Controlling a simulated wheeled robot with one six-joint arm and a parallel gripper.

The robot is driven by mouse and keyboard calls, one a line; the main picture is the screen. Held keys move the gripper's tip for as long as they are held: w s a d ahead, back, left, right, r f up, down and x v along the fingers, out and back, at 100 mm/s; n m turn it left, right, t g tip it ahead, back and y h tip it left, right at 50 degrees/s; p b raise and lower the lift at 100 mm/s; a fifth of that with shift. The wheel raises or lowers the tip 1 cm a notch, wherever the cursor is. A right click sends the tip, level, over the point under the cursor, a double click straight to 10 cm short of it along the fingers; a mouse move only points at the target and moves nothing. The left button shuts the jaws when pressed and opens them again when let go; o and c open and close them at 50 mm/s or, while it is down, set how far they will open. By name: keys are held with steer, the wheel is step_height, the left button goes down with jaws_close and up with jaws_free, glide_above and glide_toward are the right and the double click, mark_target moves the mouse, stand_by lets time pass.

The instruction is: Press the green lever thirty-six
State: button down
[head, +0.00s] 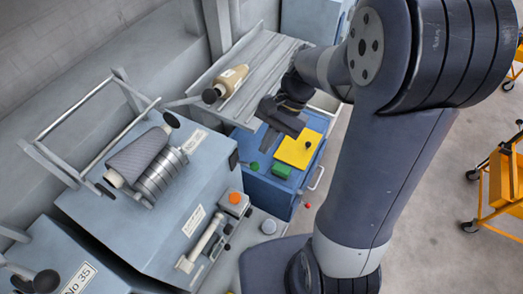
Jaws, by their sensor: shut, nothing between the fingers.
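No part in the head view can be read for certain as the green lever thirty-six. A small green knob (254,166) shows at the left side of the blue cabinet top. My gripper (270,132) is shut and empty. In the picture it is just above the green knob and the green block, apart from both. Its height above the cabinet is hard to tell.
A grey-blue machine (140,225) with a spool and rollers stands at left, with an orange button (235,197) on its near end. A plate reading "No 35" (79,279) is at bottom left. A bobbin (232,80) lies on the grey slatted tray. Yellow carts (507,180) stand right, beyond open floor.

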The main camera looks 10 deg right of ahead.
mark_target(257, 163)
steer(key=shift+x, duration=1.8)
steer(key=shift+f, duration=0.15)
steer(key=f+t+y+b, duration=0.1)
steer(key=b, duration=0.2)
steer(key=d+f+n+t+y+b, duration=0.1)
steer(key=b, duration=0.2)
steer(key=s+f+y+b, duration=0.1)
steer(key=y+b, duration=0.1)
steer(key=b, duration=0.1)
steer(key=shift+d+f+t+b, duration=0.15)
steer(key=shift+d+t+b, duration=0.15)
steer(key=shift+t, duration=0.1)
steer(key=shift+r+p, duration=0.7)
steer(key=shift+r, duration=0.1)
